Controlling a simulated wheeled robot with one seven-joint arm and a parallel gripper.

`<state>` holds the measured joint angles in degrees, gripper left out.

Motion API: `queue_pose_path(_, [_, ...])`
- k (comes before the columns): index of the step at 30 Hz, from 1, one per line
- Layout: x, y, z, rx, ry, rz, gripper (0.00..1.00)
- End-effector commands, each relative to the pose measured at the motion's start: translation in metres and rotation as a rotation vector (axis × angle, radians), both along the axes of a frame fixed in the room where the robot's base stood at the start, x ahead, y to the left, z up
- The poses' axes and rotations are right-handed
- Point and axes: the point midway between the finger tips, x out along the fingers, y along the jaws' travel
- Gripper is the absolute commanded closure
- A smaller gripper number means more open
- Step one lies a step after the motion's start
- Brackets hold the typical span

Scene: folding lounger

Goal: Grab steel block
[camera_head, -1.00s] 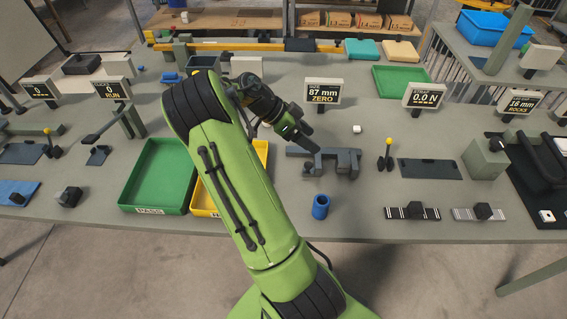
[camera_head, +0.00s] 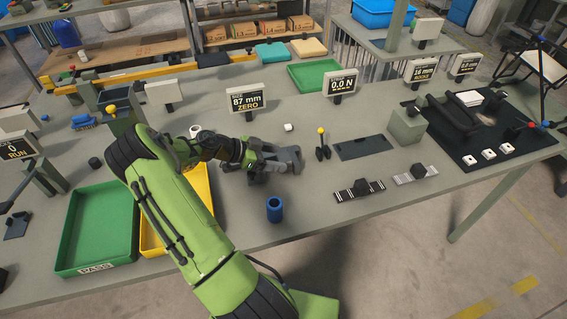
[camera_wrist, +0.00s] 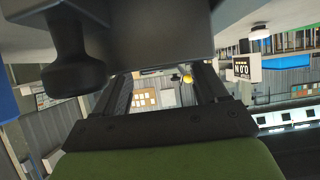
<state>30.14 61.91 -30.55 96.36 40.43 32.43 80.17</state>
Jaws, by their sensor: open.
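No block is marked as steel, so I cannot tell which one it is. A large grey-green block (camera_head: 407,126) stands right of a dark flat plate (camera_head: 363,147). A small whitish cube (camera_head: 288,127) lies on the bench behind the grey jawed fixture (camera_head: 290,158). My gripper (camera_head: 270,163) is low over this fixture, overlapping it in the head view; contact cannot be told. In the wrist view my gripper (camera_wrist: 163,90) has its dark fingers apart, with no block visible between them. A large dark grey body (camera_wrist: 150,35) with a knob fills the upper wrist view.
A blue cup (camera_head: 274,210) stands near the bench's front edge. A yellow-knobbed lever (camera_head: 322,143) is right of the fixture. The size display (camera_head: 248,101) reads 87 mm. Green (camera_head: 97,228) and yellow (camera_head: 150,235) trays lie left, partly behind my arm.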

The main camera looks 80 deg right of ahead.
Motion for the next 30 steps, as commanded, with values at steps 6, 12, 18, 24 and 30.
queue_pose_path(6, [-0.0157,-0.0094,-0.0104,0.001,0.000,0.000,0.28])
queue_pose_path(12, [-0.0151,-0.0093,-0.0099,0.000,0.000,0.001,0.37])
queue_pose_path(18, [-0.0149,-0.0093,-0.0098,0.000,0.000,0.001,0.68])
queue_pose_path(24, [-0.0148,-0.0092,-0.0097,0.000,0.000,0.001,0.98])
queue_pose_path(30, [-0.0152,-0.0098,-0.0082,-0.004,0.001,0.001,1.00])
